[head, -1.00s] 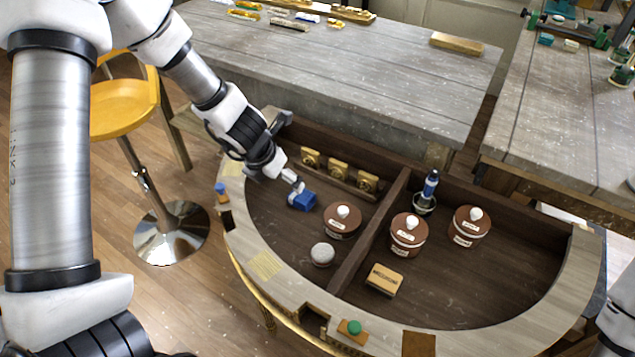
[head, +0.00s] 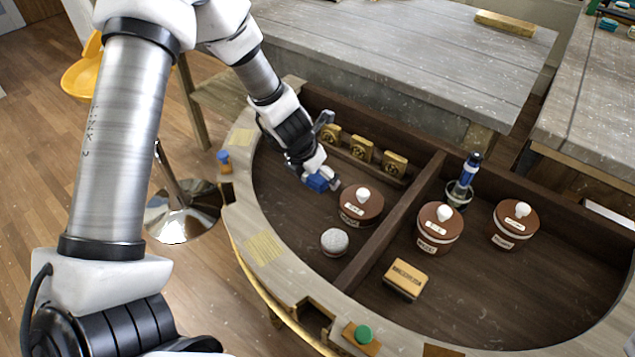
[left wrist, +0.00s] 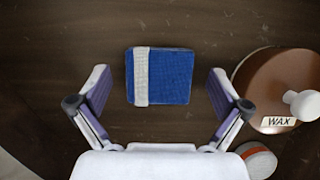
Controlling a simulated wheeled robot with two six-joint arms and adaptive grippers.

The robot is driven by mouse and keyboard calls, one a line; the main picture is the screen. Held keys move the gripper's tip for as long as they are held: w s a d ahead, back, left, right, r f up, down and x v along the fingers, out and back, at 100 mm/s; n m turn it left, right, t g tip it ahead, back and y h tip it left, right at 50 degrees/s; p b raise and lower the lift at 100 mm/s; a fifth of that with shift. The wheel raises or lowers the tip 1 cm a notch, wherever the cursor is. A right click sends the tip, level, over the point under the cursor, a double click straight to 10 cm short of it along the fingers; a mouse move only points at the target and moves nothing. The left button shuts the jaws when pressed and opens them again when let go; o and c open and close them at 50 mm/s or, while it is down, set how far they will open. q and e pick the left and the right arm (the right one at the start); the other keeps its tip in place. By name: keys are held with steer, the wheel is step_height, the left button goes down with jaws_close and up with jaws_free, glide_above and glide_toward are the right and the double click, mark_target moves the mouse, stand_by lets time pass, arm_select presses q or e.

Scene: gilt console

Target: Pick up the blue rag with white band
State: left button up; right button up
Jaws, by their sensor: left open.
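The blue rag with a white band (left wrist: 170,76) lies flat and folded on the dark floor of the half-round console. In the left wrist view its white band runs along its left side. In the head view the rag (head: 318,183) is partly hidden by my left gripper (head: 328,178). My left gripper also shows in the left wrist view (left wrist: 160,92), with its fingers spread wide on either side of the rag and nothing between them in contact. The rag is apart from both fingers. My right gripper is not in view.
A brown lidded pot marked WAX (left wrist: 278,88) stands close right of the right finger. A wooden divider (head: 392,222), a rack of gilt blocks (head: 362,150) and the console's raised rim (head: 265,249) bound the compartment.

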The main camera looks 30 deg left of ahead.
arm_select(q)
steer(key=shift+s+r, duration=0.1)
steer(key=shift+r, duration=0.05)
steer(key=shift+c, duration=1.3)
steer(key=c, duration=0.8)
steer(key=shift+s, duration=0.1)
steer(key=shift+r+p, duration=0.6)
steer(key=shift+p, duration=0.05)
step_height(320, 180, up, 27)
steer(key=p, duration=2.2)
steer(key=shift+p, duration=0.3)
steer(key=shift+f, duration=0.15)
steer(key=shift+c, duration=0.3)
